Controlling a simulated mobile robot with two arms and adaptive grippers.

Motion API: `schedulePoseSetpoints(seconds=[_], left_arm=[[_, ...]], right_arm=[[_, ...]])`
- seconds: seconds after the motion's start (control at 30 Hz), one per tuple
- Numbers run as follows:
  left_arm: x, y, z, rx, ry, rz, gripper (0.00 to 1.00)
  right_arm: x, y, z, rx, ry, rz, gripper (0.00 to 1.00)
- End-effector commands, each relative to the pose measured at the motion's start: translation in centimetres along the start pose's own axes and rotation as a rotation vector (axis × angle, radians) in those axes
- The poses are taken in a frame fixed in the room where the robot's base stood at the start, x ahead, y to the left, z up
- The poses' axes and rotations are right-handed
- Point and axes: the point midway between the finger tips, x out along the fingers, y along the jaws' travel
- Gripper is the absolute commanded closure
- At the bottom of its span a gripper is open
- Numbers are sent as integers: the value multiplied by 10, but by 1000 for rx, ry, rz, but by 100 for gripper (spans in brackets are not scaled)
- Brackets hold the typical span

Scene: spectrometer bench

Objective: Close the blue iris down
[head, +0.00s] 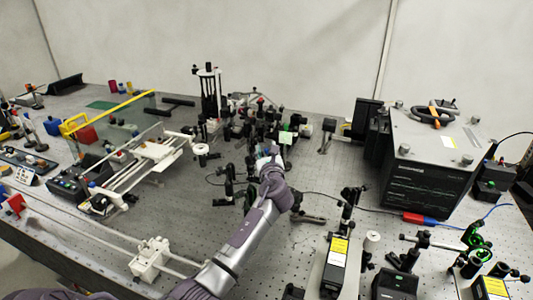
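My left arm reaches in from the lower left to the middle of the bench. My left gripper (270,158) is at its far end, among a dense cluster of dark optical mounts (285,126). The fingers are small and partly hidden by the wrist, so I cannot tell whether they are open or shut, or whether they touch a mount. I cannot pick out the blue iris; it may be small or hidden among the mounts near the gripper. My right gripper is not in view.
A large dark instrument box (425,165) with a grey top stands right of the cluster. Black units with yellow labels (337,250) stand at the front right. A white rail frame (150,160) and a clear panel with a yellow edge (120,110) are at left. Bare breadboard shows left of my forearm.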

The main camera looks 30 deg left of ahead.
Motion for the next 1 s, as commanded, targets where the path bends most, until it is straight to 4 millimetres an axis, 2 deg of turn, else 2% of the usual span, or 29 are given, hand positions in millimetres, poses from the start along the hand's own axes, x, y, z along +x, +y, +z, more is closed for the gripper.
schedulePoseSetpoints(seconds=[0.13, 0.37, 0.4, 0.57, 0.67, 0.8, 1.0], left_arm=[[0, 0, 0, 0, 0, 0, 60], [0, 0, 0, 0, 0, 0, 99], [0, 0, 0, 0, 0, 0, 100], [0, 0, 0, -1, 0, 0, 100], [0, 1, 3, -22, 12, 2, 100], [3, 5, 8, -120, 65, 13, 100], [7, 15, 4, -307, 163, 35, 100]], right_arm=[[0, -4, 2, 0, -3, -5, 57], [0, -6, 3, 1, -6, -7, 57], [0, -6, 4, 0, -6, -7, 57], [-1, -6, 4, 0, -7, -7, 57], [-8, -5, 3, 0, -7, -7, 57], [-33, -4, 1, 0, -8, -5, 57], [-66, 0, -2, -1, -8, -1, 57]])
